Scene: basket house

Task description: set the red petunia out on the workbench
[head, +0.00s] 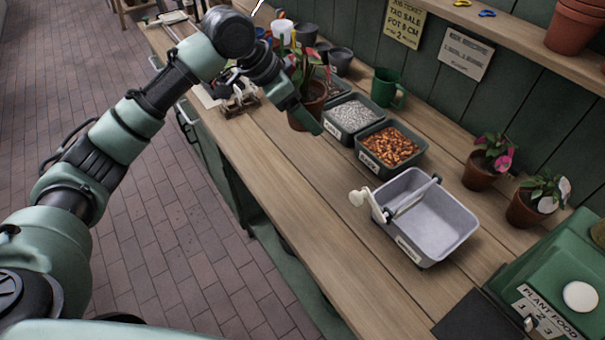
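A terracotta pot (321,102) with a leafy plant and a small red bloom (293,40) is toward the far part of the wooden workbench (300,185). My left gripper (306,118) is at this pot, with a green finger across its near side. The other finger is hidden, so I cannot tell whether the grip is closed on the pot. I also cannot tell whether the pot touches the bench. My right gripper is not in view.
Trays of grey gravel (350,113) and brown bark (392,147) stand beside a grey bin (440,220). A green mug (387,88), pink-flowered pot (480,172) and white-flowered pot (527,208) are near the wall. A green plant food box (560,285) stands front right. The bench's front strip is clear.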

